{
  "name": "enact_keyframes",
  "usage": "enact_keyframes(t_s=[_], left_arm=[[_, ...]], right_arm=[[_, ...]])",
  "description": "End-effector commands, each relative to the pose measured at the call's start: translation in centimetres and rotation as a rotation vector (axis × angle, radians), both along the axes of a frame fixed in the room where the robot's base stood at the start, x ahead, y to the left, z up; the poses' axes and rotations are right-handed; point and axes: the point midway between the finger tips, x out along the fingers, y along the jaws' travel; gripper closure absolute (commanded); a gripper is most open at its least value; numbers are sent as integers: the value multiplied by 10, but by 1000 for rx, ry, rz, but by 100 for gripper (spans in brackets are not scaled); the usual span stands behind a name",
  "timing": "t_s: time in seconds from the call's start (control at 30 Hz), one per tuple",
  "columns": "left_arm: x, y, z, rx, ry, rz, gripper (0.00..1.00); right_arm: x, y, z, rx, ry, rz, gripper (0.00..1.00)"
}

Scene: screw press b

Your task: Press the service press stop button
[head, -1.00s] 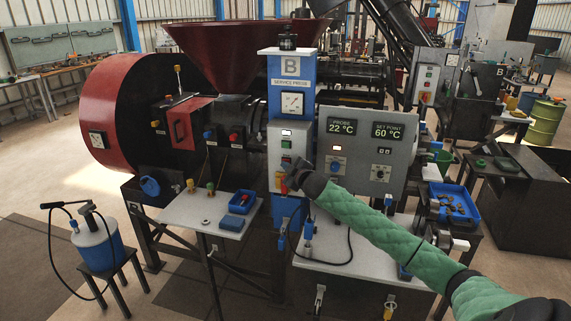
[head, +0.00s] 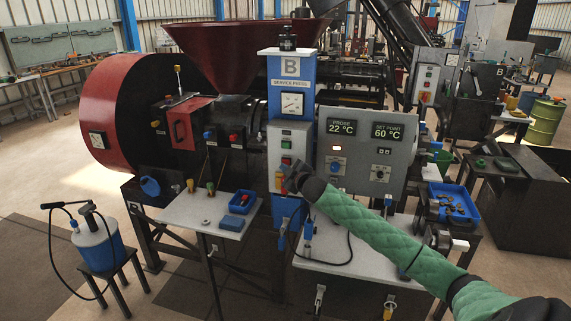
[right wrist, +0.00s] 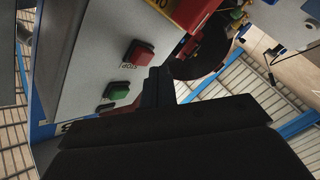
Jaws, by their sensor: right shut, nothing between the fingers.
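The service press column (head: 285,110), blue with a grey button panel, stands at the middle of the head view. On its panel are a green button (head: 286,144) and the red stop button (head: 286,160) below it. In the right wrist view the square red stop button (right wrist: 138,52), with a STOP label beside it, and the green button (right wrist: 119,91) are both uncovered. My right gripper (head: 287,174) is shut and empty, just in front of the panel below the red button. Its dark fingers (right wrist: 158,88) show beside the buttons; contact cannot be made out. My left gripper is not in view.
A yellow box with a red part (head: 278,181) sits low on the column, close to my right gripper. A grey control box (head: 366,150) with displays stands right of it. A white shelf (head: 190,208) with levers and a blue tray (head: 242,201) is at left.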

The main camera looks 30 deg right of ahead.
Motion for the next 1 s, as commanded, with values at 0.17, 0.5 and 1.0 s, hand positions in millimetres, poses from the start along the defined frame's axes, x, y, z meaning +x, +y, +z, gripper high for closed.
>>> enact_keyframes(t_s=[0.17,0.5,1.0], left_arm=[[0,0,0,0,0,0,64],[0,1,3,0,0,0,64],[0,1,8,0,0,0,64]], right_arm=[[0,0,0,0,0,0,100],[-10,12,0,2,1,1,100],[-32,38,0,1,-1,1,100]])
